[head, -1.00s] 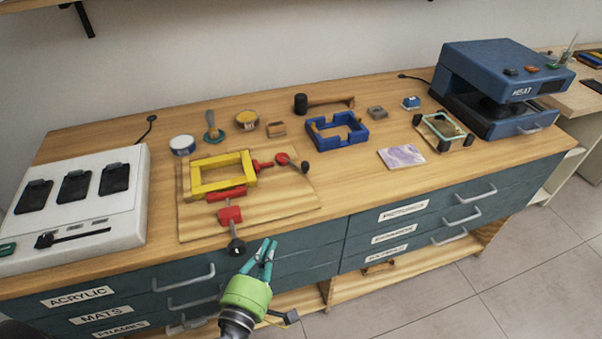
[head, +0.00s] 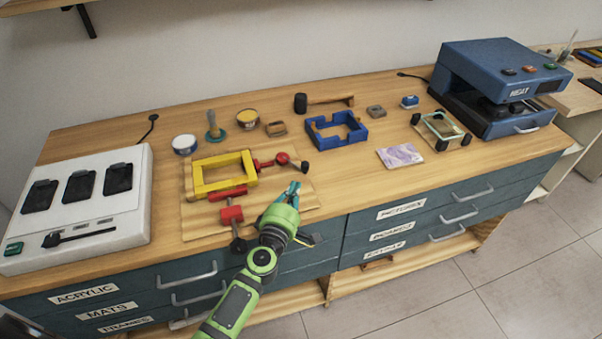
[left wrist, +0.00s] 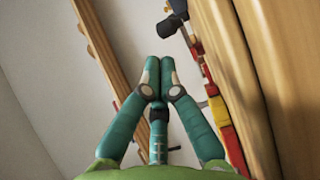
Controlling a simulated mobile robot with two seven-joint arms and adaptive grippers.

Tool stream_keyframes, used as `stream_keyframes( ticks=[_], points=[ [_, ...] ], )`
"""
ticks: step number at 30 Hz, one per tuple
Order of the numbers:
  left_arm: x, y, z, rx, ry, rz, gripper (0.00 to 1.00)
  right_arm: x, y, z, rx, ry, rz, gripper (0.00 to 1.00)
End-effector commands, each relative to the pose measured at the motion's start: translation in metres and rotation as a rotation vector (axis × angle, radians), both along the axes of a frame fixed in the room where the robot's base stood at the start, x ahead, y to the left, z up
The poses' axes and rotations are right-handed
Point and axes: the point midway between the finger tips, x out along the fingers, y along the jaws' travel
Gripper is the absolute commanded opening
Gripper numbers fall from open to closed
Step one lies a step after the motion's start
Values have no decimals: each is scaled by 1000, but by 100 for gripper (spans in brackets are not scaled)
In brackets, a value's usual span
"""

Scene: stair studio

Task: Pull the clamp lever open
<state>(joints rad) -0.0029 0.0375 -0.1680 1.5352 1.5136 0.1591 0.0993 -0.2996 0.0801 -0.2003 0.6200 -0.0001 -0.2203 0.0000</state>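A yellow frame (head: 197,181) lies on a wooden board (head: 200,222) on the bench, with red clamps at its right and front sides. The right clamp (head: 283,159) has a lever ending in a black knob (head: 305,167).
A blue frame (head: 337,131) and a small picture (head: 400,156) lie to the right of the board. A blue heat press (head: 500,85) stands at the far right, a white box with black pads (head: 85,240) at the left. Drawers line the bench front.

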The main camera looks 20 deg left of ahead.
Motion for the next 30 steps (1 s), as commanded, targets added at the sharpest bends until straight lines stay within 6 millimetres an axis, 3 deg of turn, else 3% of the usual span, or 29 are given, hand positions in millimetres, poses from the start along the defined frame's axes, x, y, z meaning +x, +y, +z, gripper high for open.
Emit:
stream_keyframes(
  ticks=[6,12,30],
  points=[
    [41,-1,-3,1,-2,0,0,0,0,-10,0,0,0,40],
    [59,0,-3,0,-1,1,0,0,0,-14,-1,0,0,40],
    [65,0,-2,-2,0,11,0,0,0,-16,0,0,0,40]
  ],
)
